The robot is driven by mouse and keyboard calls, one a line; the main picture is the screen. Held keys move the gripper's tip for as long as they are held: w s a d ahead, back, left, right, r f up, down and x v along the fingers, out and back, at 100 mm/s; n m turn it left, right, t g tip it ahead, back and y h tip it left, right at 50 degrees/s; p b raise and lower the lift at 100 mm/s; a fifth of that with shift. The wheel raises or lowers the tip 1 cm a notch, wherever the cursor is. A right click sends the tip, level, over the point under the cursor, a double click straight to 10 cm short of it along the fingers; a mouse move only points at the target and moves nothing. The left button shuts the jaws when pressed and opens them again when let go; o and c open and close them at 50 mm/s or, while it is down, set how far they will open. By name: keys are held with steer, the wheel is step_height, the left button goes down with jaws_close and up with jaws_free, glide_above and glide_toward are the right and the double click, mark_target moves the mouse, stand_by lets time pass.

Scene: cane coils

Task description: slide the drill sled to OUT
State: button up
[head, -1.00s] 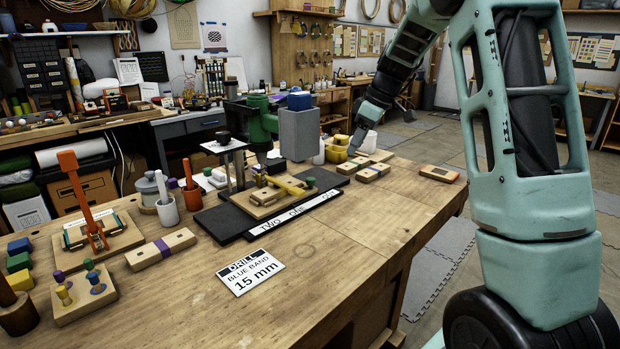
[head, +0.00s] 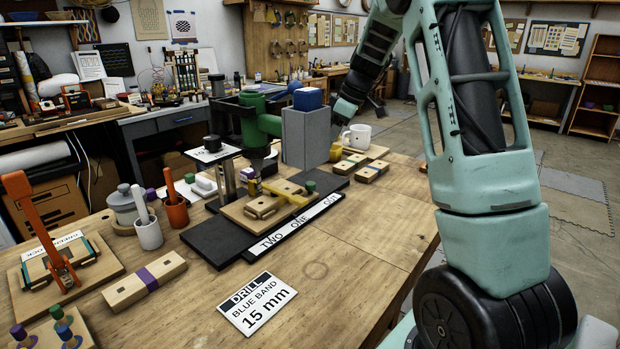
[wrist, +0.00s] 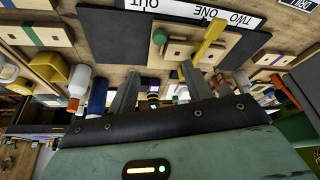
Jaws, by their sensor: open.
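The drill sled (head: 238,214) is a pale wooden board with a yellow bar (head: 297,198) and a green knob (head: 310,186). It sits on the dark track under the green drill press (head: 262,125). A white strip (head: 292,227) along the track reads TWO, ONE, OUT. The knob is at the sled's OUT side. In the wrist view the sled shows with its yellow bar (wrist: 209,40) and green knob (wrist: 159,36).
The tall grey box (head: 303,140) with a blue top stands beside the press. Banded wooden blocks (head: 371,171), a yellow bin (head: 337,152) and a white mug (head: 357,137) are near the OUT end. A DRILL card (head: 258,303) lies in front. The bench's right front is clear.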

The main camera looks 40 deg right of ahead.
mark_target(311, 183)
steer(key=p+x, duration=0.2)
steer(key=x, duration=1.2)
steer(key=shift+w+a+f, duration=0.15)
steer(key=shift+w+f, duration=0.05)
steer(key=shift+f, duration=0.15)
